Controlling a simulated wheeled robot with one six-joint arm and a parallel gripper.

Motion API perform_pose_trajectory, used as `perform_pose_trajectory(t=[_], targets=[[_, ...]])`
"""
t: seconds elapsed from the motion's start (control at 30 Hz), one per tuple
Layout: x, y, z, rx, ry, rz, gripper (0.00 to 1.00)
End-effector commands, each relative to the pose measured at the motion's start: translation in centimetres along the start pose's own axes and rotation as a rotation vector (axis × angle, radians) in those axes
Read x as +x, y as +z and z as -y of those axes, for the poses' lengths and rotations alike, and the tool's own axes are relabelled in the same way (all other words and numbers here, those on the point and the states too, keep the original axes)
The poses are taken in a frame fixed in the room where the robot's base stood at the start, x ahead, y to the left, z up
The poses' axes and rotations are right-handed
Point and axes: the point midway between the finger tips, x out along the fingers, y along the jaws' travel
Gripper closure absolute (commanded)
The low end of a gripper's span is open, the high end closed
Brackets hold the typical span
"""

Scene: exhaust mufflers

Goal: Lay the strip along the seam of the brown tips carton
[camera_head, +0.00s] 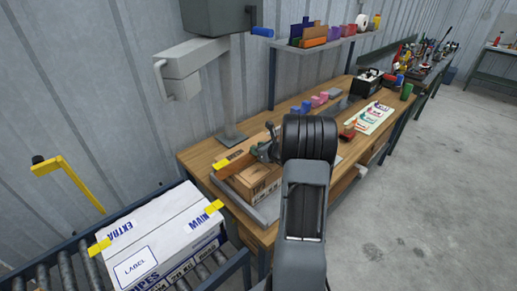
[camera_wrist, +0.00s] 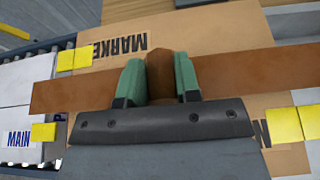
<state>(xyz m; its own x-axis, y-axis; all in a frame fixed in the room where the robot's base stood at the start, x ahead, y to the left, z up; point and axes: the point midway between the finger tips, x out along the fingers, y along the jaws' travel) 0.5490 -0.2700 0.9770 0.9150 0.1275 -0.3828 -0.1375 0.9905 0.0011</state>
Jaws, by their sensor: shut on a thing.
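The brown strip (camera_wrist: 75,92) runs crosswise over the brown tips carton (camera_wrist: 112,50) in the wrist view. My gripper (camera_wrist: 159,77) has green fingertips shut on the brown upright grip at the strip's middle. The strip's ends reach past the carton's sides in that view. I cannot tell whether the strip touches the carton. In the head view, the carton (camera_head: 262,186) sits on the workbench, and the strip (camera_head: 239,160) shows over its top beside my gripper. My arm hides the right part of both. Yellow pieces (camera_wrist: 74,59) lie at the carton's left and right edges.
A white printed carton (camera_head: 160,235) with yellow tabs rests on the roller conveyor (camera_head: 67,272) at left. Small coloured items and a black toolbox (camera_head: 367,83) lie further along the bench.

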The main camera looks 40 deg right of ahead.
Motion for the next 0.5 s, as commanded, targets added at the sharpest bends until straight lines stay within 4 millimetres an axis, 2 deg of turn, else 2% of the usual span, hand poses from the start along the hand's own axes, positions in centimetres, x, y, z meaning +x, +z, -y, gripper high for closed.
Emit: perform_pose_trajectory(t=[0.5], targets=[[0.14, -0.34, 0.01, 0.0, 0.0, 0.0, 0.91]])
